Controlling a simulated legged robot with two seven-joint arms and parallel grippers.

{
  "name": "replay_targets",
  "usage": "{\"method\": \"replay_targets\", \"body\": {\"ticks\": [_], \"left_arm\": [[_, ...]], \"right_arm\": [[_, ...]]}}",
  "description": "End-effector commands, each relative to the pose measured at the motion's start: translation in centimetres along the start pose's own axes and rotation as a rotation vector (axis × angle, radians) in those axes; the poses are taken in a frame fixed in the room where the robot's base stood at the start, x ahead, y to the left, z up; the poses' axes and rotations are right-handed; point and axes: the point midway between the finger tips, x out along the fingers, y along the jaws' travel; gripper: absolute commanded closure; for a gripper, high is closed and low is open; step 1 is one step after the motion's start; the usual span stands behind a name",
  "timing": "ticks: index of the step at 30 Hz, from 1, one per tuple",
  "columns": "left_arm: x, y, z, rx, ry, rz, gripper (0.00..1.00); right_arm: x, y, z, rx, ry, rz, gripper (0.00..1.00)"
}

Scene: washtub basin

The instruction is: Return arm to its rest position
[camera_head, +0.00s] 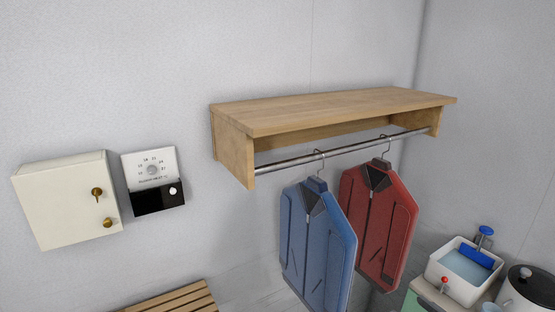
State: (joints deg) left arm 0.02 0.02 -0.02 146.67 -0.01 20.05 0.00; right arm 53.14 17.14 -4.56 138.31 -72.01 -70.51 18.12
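Neither my left nor my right gripper is in the head view, and no part of my arms shows. A blue jacket (317,246) and a red jacket (378,222) hang on hangers from a metal rod (330,155) under a wooden shelf (330,107) on the wall. The shelf top is bare.
A cream wall cabinet (66,201) with brass knobs and a thermostat panel (153,181) are on the left wall. A slatted wooden bench (175,300) is at the bottom. A white basin (463,272) with water and a blue tap (485,237) stands at right beside a dark-lidded container (527,288).

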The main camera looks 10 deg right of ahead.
Motion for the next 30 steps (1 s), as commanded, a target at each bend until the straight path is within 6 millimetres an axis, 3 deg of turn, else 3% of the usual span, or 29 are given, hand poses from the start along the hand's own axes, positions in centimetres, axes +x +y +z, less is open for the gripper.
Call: {"method": "replay_targets", "body": {"ticks": [7, 11, 13, 15, 19, 23, 30], "left_arm": [[1.3, 0.0, 0.3, 0.001, 0.0, 0.0, 0.64], [2.2, 0.0, 0.5, 0.001, 0.0, 0.0, 0.64], [2.9, 0.0, 0.7, 0.001, 0.0, 0.0, 0.64], [3.3, 0.0, 0.8, 0.001, 0.0, 0.0, 0.64], [3.6, 0.0, 0.9, 0.001, 0.0, 0.0, 0.64], [3.7, 0.0, 0.9, 0.0, 0.0, 0.0, 0.64], [3.6, 0.0, 0.8, 0.001, 0.0, 0.0, 0.64]], "right_arm": [[4.6, -1.6, 3.9, -0.022, -0.252, 0.139, 0.35], [5.5, -5.6, 7.8, 0.014, -0.486, 0.196, 0.35], [4.6, -10.1, 10.6, 0.057, -0.663, 0.193, 0.35], [2.5, -14.9, 12.9, 0.108, -0.838, 0.161, 0.35], [-1.2, -21.3, 15.2, 0.171, -1.047, 0.087, 0.35], [-3.1, -23.7, 15.8, 0.198, -1.132, 0.047, 0.35], [-3.3, -23.7, 15.9, 0.203, -1.141, 0.044, 0.35]]}}
